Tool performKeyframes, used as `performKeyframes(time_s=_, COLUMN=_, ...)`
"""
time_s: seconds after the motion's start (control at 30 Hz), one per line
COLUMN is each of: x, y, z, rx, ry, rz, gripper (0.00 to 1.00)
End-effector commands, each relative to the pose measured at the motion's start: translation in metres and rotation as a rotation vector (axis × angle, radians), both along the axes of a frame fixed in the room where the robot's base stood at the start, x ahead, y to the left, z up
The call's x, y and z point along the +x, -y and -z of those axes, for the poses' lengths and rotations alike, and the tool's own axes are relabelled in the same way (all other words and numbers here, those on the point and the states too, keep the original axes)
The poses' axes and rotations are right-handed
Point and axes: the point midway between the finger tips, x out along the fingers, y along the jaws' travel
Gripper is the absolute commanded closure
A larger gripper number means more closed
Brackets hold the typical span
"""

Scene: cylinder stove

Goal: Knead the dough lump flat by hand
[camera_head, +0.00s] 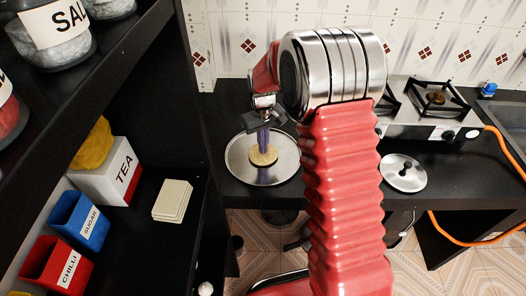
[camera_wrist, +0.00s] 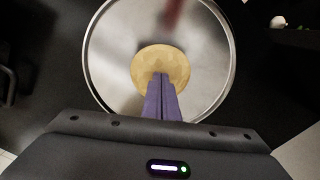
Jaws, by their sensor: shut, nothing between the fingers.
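The dough lump (camera_head: 263,156) is a small tan, roundish piece lying on a round metal plate (camera_head: 240,166) on the black counter. In the wrist view the dough (camera_wrist: 160,60) looks oval and sits near the middle of the plate (camera_wrist: 210,90). My gripper (camera_head: 264,148) points down over the plate, with its purple fingers together and empty. In the wrist view the fingertips (camera_wrist: 160,78) overlap the near part of the dough. They look to be at or touching its top, but exact contact is hard to tell. The fingers hide part of the dough.
A gas stove (camera_head: 430,105) stands to the right on the counter (camera_head: 345,190), with a metal lid (camera_head: 403,172) in front. An orange hose (camera_head: 505,150) hangs at the right. Black shelves at the left hold jars, a TEA box (camera_head: 112,178) and blue and red containers.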

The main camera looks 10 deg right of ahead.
Motion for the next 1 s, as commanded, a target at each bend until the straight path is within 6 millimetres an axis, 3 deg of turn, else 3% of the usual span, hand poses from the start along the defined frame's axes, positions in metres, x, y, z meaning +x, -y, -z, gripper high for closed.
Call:
performKeyframes(time_s=0.67, x=0.0, y=0.0, z=0.001, rx=0.0, ry=0.0, rz=0.0, gripper=1.0)
performKeyframes(time_s=1.0, x=0.0, y=0.0, z=-0.015, rx=0.0, ry=0.001, rz=0.0, gripper=1.0)
